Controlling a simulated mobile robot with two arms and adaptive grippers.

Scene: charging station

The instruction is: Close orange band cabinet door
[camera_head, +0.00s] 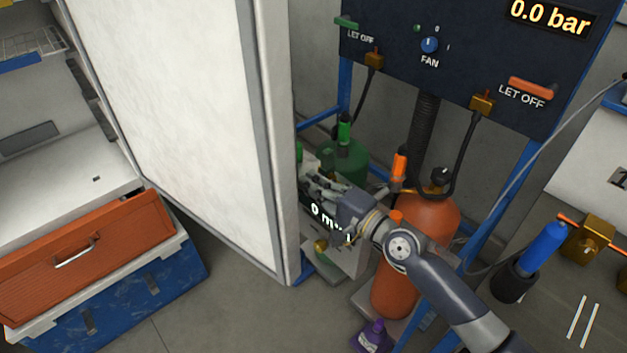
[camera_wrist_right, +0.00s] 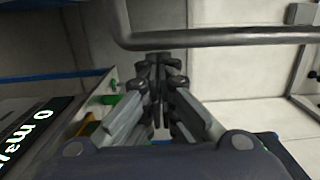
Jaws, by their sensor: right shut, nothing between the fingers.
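The large white cabinet door (camera_head: 185,110) stands open in the middle left of the head view, with a grey frame along its edge. No orange band shows on the face I see. My right gripper (camera_head: 312,188) is just right of the door's edge, partly hidden behind its own wrist. In the right wrist view the gripper (camera_wrist_right: 158,65) is shut and empty. A grey bar handle (camera_wrist_right: 225,38) crosses beyond the fingertips, in front of a pale panel (camera_wrist_right: 250,80). I cannot tell whether the fingertips touch the bar. My left gripper is out of view.
An orange drawer front (camera_head: 90,245) and a blue base (camera_head: 150,285) are at left. Right of the door stand a green cylinder (camera_head: 348,160), an orange cylinder (camera_head: 430,222) and a dark control panel (camera_head: 455,50) on a blue frame. Floor (camera_head: 225,320) shows below the door.

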